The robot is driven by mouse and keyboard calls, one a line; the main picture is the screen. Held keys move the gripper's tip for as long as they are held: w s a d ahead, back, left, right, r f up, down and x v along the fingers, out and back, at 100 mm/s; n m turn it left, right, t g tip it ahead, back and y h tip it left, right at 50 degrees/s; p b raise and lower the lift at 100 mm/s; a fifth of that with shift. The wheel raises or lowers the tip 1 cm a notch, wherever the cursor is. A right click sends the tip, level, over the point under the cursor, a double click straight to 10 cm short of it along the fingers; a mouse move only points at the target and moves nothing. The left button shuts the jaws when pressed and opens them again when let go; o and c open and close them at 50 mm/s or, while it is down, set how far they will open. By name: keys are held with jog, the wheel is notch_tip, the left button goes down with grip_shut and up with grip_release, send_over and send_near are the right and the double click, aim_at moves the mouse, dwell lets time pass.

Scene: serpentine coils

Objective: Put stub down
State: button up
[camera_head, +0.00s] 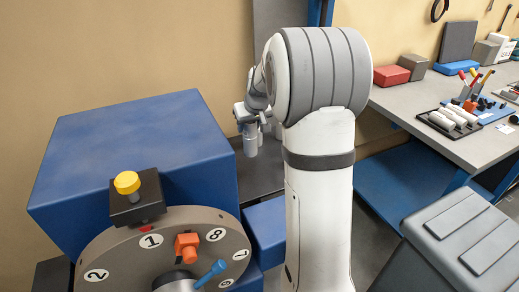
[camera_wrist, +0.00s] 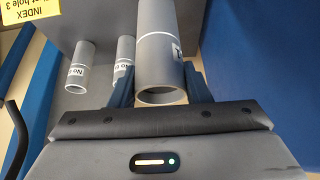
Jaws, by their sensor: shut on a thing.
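The stub (camera_wrist: 157,62) is a grey tube with a pale ring line and a partly hidden white label at its right side. In the wrist view my gripper (camera_wrist: 160,88) is shut on it, with one blue-grey finger on each side, and its open end faces the camera. In the head view my gripper (camera_head: 246,112) is beyond the blue box, and a grey tube (camera_head: 250,143) shows below it. Two thinner grey tubes with white labels, a left one (camera_wrist: 80,68) and a middle one (camera_wrist: 124,58), are left of the held stub in the wrist view.
A blue box (camera_head: 130,140) with a numbered round plate (camera_head: 110,245) and yellow knob (camera_head: 127,182) stands at left. A dark grey surface (camera_head: 258,175) lies beyond it. A yellow sign (camera_wrist: 28,12) shows at upper left. A workbench (camera_head: 420,97) with tools is at right.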

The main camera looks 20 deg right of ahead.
aim_at(249, 148)
jog(key=f, duration=0.6)
jog(key=shift+w+a, duration=0.25)
jog(key=shift+a, duration=0.05)
notch_tip(249, 148, down, 4)
jog(key=shift+r, duration=0.2)
jog(key=shift+s, duration=0.1)
jog(key=shift+c, duration=0.7)
jog(key=o, duration=1.4)
jog(key=shift+f, duration=0.1)
jog(key=v, duration=1.2)
jog(key=shift+s+d+b, duration=0.1)
jog(key=shift+s+b, duration=0.05)
jog(key=shift+b, duration=0.2)
